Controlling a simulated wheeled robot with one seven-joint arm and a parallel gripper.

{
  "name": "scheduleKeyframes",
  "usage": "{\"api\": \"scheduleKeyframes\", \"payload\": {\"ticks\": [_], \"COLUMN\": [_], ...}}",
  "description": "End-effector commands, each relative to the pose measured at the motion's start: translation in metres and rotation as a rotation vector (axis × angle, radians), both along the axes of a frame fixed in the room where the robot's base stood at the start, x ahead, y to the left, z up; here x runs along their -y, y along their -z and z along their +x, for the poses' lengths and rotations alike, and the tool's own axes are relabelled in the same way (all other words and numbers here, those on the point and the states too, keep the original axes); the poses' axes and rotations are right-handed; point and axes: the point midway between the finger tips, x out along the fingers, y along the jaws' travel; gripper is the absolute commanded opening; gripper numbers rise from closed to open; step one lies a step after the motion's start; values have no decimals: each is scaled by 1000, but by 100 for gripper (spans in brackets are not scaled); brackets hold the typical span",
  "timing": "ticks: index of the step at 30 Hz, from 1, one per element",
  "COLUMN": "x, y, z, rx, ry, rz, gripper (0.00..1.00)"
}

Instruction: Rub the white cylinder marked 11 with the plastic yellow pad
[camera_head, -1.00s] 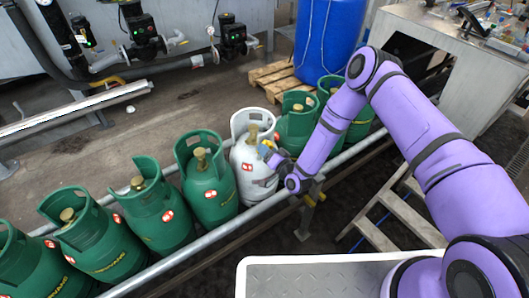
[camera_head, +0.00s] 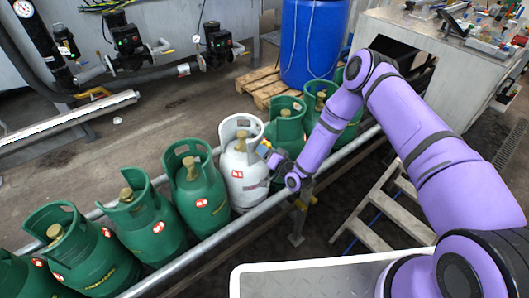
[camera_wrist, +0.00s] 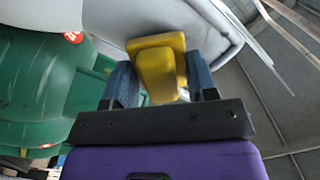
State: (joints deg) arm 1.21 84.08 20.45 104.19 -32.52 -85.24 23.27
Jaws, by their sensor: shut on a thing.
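The white cylinder (camera_head: 240,184) stands upright in a row of green cylinders, with a brass valve and a red-and-white label whose number is too small to read. My gripper (camera_head: 267,153) is at its upper right side in the head view. It is shut on the yellow pad (camera_wrist: 156,72), which shows between the blue-grey fingers in the wrist view. A bit of the pad also shows in the head view (camera_head: 264,146). The white surface (camera_wrist: 205,22) lies right behind the pad in the wrist view. I cannot tell whether they touch.
Green cylinders (camera_head: 200,200) stand close on both sides of the white one. A grey rail (camera_head: 215,237) runs along the row's near side. A blue barrel (camera_head: 310,45) on a pallet is behind, and metal steps (camera_head: 375,215) are at the right.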

Motion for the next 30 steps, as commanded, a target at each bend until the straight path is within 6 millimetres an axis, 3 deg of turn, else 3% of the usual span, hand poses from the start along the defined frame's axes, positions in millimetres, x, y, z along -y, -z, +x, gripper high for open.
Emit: {"api": "scheduleKeyframes", "payload": {"ticks": [30], "x": [-50], "y": [-1], "z": [-33], "rx": [1], "ry": [-2], "rz": [3], "gripper": [33]}}
